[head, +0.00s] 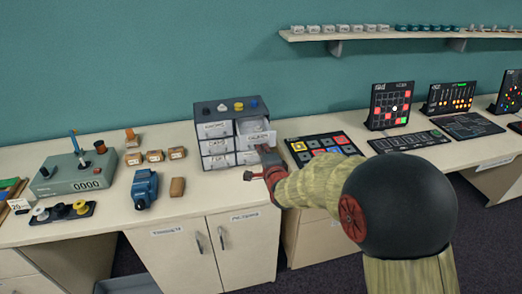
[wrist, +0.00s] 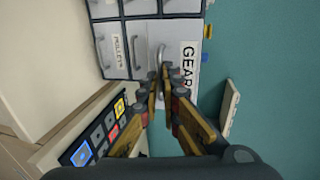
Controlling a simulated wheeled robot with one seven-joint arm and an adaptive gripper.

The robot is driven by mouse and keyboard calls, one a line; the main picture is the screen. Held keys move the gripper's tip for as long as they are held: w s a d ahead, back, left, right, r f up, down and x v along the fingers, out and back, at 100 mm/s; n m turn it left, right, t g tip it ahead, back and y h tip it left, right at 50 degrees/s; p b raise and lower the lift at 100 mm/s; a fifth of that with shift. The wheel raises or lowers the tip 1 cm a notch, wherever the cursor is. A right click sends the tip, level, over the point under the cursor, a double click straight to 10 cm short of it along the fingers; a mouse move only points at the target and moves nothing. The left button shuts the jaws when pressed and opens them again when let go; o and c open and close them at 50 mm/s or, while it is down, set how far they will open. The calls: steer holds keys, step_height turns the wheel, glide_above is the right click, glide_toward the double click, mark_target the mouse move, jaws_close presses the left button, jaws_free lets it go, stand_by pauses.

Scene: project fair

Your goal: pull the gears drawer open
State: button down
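The small drawer cabinet (head: 215,108) is dark grey with light drawer fronts and stands against the wall. The gears drawer (head: 257,138) is its top right drawer and sticks out part way past the others. In the wrist view, turned on its side, its front carries a label (wrist: 188,65) reading "GEAR", with the rest hidden. My gripper (wrist: 161,74) has its fingertips close together on the drawer's curved handle (wrist: 161,54). In the head view my gripper (head: 264,156) is at the drawer's front, its tips partly hidden.
A panel with coloured squares (head: 322,147) lies just right of the cabinet. Small knobs (head: 238,106) sit on top of it. Several small boxes (head: 154,156) and a blue device (head: 144,188) stand to the left.

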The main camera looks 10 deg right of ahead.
steer(key=c, duration=2)
jaws_free()
steer(key=v, duration=1.2)
steer(key=shift+f, duration=0.1)
